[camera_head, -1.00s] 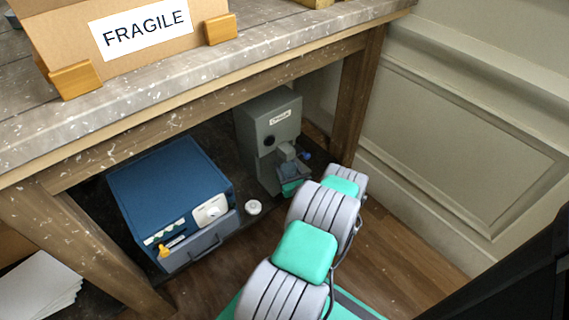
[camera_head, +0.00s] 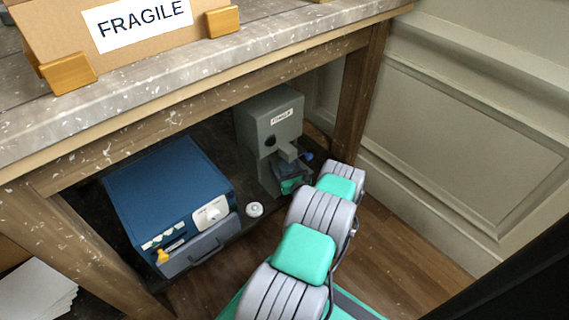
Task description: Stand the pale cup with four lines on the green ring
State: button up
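No cup with four lines can be made out for sure, and no green ring is plain to see. A small white round thing (camera_head: 254,209) stands at the shelf's front edge between the blue box and the grey machine; its markings are too small to read. My grey and teal arm reaches in from the bottom towards the machine. Its far end is small and partly hidden by its own links near a teal patch (camera_head: 291,186) in front of the machine. I cannot make out the fingers or whether they hold anything.
A blue box-shaped appliance (camera_head: 168,190) with a white dial and a grey handle stands under the worn tabletop (camera_head: 200,75). The grey machine (camera_head: 268,125) stands right of it. A carton marked FRAGILE (camera_head: 70,45) is on top. A table leg (camera_head: 358,90) rises close behind my arm.

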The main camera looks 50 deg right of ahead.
jog(key=shift+s+r+p, duration=0.1)
jog(key=shift+r+p, duration=0.15)
jog(key=shift+p, duration=0.1)
jog(key=shift+s+a, duration=0.2)
jog(key=shift+s, duration=0.1)
jog(key=p+v, duration=0.4)
jog(key=v, duration=0.7)
jog(key=shift+a+f, duration=0.1)
jog(key=shift+f, duration=0.05)
